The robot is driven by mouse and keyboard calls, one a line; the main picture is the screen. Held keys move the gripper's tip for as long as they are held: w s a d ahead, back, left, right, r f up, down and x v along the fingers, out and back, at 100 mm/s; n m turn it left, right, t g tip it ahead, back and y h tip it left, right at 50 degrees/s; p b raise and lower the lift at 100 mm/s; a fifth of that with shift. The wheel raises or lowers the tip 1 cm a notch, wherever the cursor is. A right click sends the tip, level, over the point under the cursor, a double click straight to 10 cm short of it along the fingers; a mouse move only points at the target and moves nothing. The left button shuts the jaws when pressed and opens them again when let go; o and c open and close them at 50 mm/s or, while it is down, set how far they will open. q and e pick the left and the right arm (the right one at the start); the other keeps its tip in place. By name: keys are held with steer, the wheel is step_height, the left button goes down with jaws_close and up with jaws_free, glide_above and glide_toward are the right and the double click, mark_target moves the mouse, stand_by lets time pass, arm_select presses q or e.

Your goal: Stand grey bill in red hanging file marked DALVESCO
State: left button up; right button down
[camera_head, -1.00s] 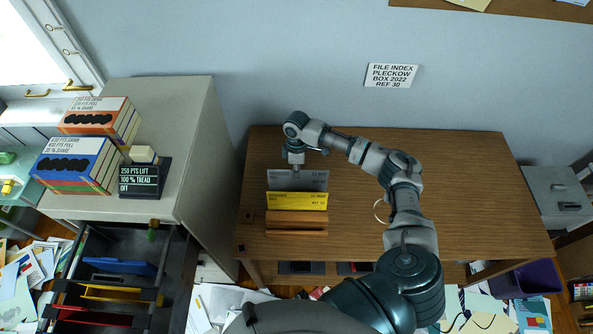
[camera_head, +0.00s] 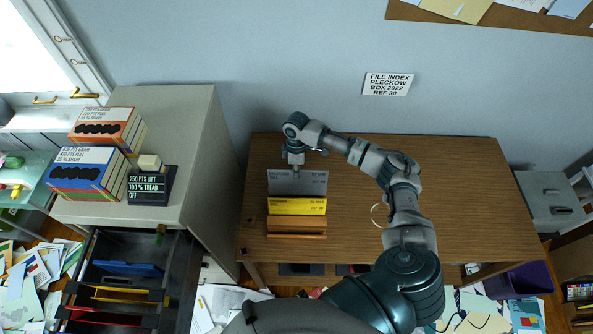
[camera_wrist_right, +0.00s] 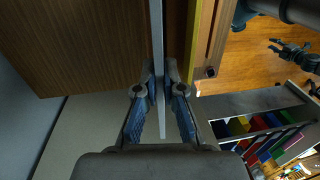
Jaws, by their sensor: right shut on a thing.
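The grey bill (camera_head: 297,184) stands upright on the desk behind a yellow bill (camera_head: 297,206). My right gripper (camera_head: 296,167) is above its top edge and shut on it. In the right wrist view the grey bill (camera_wrist_right: 158,40) runs edge-on between the two fingers of my right gripper (camera_wrist_right: 159,75). The red hanging file (camera_head: 100,318) is low in the open drawer at the lower left, below the yellow and blue files. No name can be read on it. My left gripper is not identifiable in view.
A wooden rack (camera_head: 297,228) stands in front of the bills on the brown desk (camera_head: 450,200). The grey cabinet (camera_head: 190,120) left of the desk carries boxes (camera_head: 88,170) and a dark sign (camera_head: 150,186). The open drawer (camera_head: 115,252) is below. The desk's right half is clear.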

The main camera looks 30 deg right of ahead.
step_height(320, 180, up, 3)
steer(key=shift+f+p, duration=0.1)
steer(key=shift+p, duration=0.45)
steer(key=shift+r, duration=2.2)
steer(key=shift+s+f, duration=0.1)
